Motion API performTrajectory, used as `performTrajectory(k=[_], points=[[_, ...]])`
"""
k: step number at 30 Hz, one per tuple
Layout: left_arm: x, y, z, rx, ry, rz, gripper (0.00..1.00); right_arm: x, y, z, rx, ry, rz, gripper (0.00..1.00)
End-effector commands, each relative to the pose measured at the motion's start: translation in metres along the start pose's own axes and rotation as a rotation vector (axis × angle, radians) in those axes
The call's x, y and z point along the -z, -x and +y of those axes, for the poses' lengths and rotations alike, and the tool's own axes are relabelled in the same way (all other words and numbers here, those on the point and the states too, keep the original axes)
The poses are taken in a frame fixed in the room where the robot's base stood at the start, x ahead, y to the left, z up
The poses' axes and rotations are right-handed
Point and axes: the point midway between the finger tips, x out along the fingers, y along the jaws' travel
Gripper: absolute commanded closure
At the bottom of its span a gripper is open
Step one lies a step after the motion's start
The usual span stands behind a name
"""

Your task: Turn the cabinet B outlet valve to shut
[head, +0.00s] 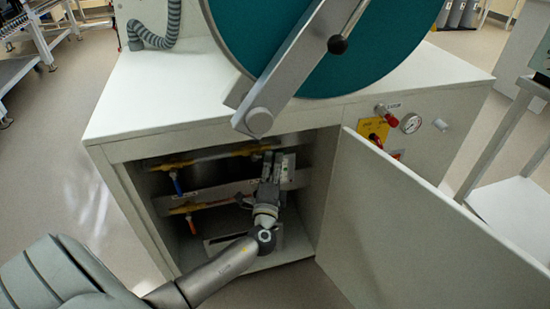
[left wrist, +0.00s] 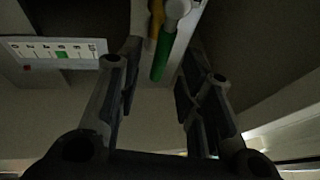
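My left gripper (head: 271,162) reaches into the open cabinet under the white bench, at the right part of the pipework. In the left wrist view the left gripper (left wrist: 152,85) is open, with its two fingers apart. A green valve handle (left wrist: 163,58) hangs between the fingers, nearer the far end; I see no clear contact. The gripper hides this handle in the head view. Other valve handles, a blue one (head: 177,185) and an orange one (head: 192,224), hang on the pipes at the left. I cannot read which is the outlet valve. My right gripper is not in view.
The cabinet door (head: 395,215) stands open to the right. A label strip (left wrist: 35,48) with a green mark is beside the fingers. A large round teal door (head: 300,40) with a grey bar is above.

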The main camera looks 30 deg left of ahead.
Motion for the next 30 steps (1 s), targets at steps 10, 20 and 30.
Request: performTrajectory(k=[10,20,30], points=[[0.0,-0.028,0.0,-0.001,0.001,0.0,0.65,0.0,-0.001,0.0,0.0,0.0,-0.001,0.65],[0.0,-0.028,0.0,-0.001,0.001,0.0,0.8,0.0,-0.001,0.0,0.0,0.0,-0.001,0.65],[0.0,-0.028,0.0,-0.001,0.001,0.0,1.0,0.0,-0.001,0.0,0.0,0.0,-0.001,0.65]])
